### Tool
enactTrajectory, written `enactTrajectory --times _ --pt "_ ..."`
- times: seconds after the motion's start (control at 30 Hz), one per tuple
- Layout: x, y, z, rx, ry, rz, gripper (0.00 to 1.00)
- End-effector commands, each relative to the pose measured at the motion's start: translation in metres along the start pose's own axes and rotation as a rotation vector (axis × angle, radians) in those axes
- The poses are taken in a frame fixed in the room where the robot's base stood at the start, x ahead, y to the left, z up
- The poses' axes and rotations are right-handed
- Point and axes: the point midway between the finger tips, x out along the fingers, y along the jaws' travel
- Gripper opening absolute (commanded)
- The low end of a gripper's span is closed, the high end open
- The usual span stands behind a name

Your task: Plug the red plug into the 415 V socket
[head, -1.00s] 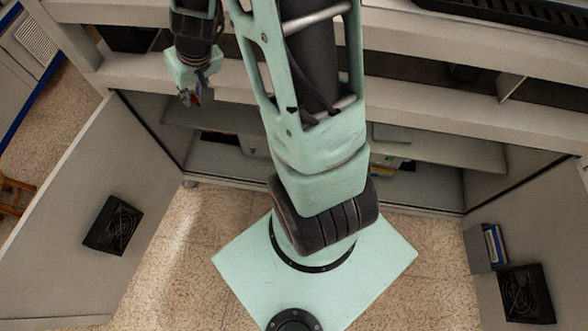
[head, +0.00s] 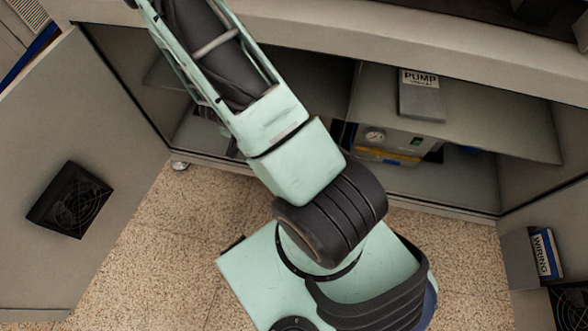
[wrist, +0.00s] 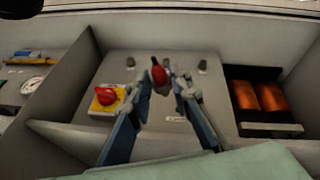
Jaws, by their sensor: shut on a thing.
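In the wrist view, my gripper (wrist: 160,86) is shut on the red plug (wrist: 158,72), which shows as a small red body with a dark lower part between the fingertips. Behind it is a grey panel (wrist: 150,120) between two dividers. Small dark grey fittings on this panel stand left and right of the plug, one of them at the right (wrist: 202,66). I cannot tell which, if any, is the 415 V socket; the labels are too small to read. In the head view my gripper is out of frame.
In the wrist view a red knob on a yellow plate (wrist: 105,96) is left of the gripper, and copper-coloured blocks (wrist: 258,97) fill the right compartment. In the head view a "PUMP" box (head: 421,95), a "WIRING" binder (head: 545,253) and an open cabinet door (head: 70,150) show.

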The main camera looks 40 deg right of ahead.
Motion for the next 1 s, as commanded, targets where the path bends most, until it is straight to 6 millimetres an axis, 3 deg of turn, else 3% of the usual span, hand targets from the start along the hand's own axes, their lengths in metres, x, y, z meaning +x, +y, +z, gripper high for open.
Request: enactTrajectory --times 0.03,0.1,0.3,0.43,0.63,1.0 --pt "0.037 0.003 0.013 0.015 -0.007 0.027 0.00" --pt "0.067 0.011 0.022 0.042 -0.017 0.061 0.00" --pt "0.147 0.036 0.046 0.101 -0.043 0.148 0.00" --pt "0.186 0.051 0.056 0.126 -0.058 0.190 0.00" --pt "0.215 0.067 0.062 0.142 -0.070 0.226 0.00" --pt "0.218 0.070 0.063 0.146 -0.074 0.232 0.00"
